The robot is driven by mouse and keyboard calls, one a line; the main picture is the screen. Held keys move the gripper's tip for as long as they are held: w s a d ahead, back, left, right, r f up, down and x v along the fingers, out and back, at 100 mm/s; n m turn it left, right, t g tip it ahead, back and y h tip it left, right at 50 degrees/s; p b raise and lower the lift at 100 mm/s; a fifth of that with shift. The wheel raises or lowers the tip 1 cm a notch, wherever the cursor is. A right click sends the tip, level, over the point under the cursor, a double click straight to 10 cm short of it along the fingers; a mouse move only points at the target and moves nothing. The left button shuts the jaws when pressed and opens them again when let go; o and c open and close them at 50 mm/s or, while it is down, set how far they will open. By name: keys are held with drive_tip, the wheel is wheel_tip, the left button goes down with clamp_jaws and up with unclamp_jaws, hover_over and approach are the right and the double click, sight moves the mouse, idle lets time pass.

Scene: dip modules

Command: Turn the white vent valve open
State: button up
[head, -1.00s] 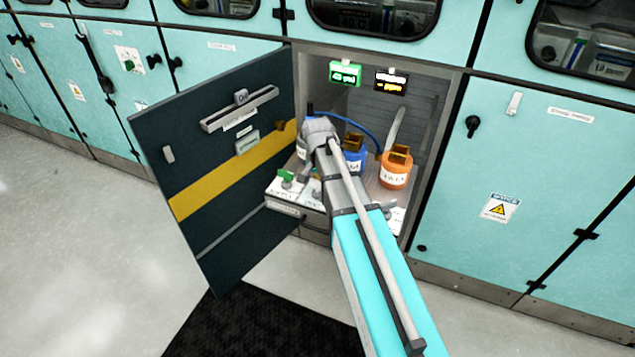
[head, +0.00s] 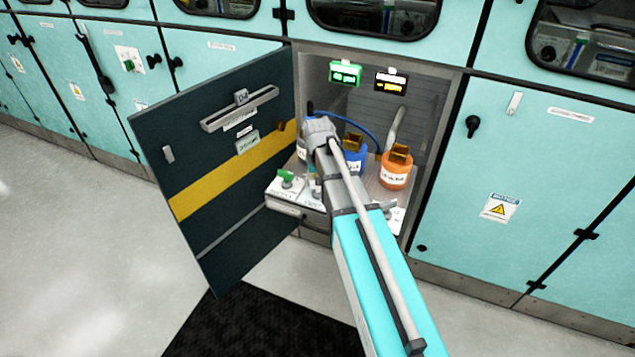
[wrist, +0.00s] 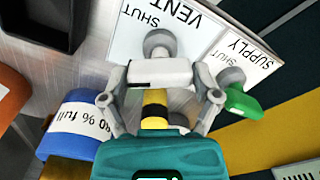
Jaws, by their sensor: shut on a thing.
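The white vent valve (wrist: 158,52) shows in the wrist view, with a grey round hub and a white handle, on a white plate marked VENT and SHUT. My gripper (wrist: 160,90) has its two fingers at either side of the white handle and is shut on it. In the head view my arm's end hides the vent valve and the gripper's fingers. The green supply valve (wrist: 238,95) sits to the right in the wrist view, close to the right finger; it also shows in the head view (head: 287,177).
A blue bottle (head: 354,158) and an orange bottle (head: 396,170) stand inside the cabinet behind the valves. The open dark door (head: 225,210) borders the left.

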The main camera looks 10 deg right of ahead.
drive_tip(key=n, duration=0.6)
drive_tip(key=shift+n, duration=0.3)
drive_tip(key=n, duration=0.5)
drive_tip(key=shift+n, duration=0.3)
drive_tip(key=o, duration=1)
drive_tip(key=shift+c, duration=0.2)
